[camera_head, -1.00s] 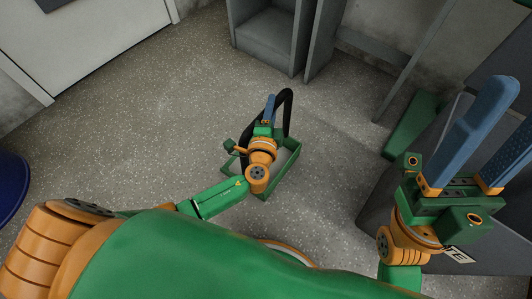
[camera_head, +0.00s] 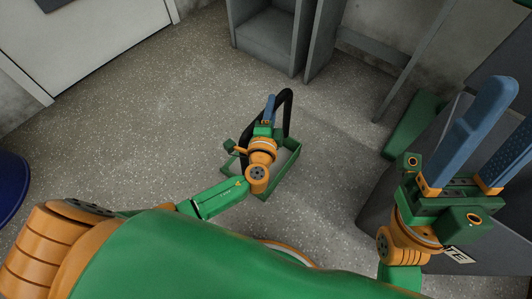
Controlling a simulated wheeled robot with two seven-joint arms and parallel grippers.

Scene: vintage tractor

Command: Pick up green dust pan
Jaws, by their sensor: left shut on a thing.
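The green dust pan (camera_head: 292,166) rests on the speckled floor near the middle of the view, with a black curved handle (camera_head: 288,98) arching above it. My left gripper (camera_head: 269,106) reaches down over it and is shut on the dust pan, at the black handle. The wrist hides much of the pan and the exact contact. My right gripper (camera_head: 477,150) is at the right, its two blue fingers spread wide apart with nothing between them.
A grey open cabinet (camera_head: 268,45) stands behind the pan. A grey box-like unit (camera_head: 365,215) is under my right gripper. A blue round object (camera_head: 12,185) is at the left edge. The floor left of the pan is clear.

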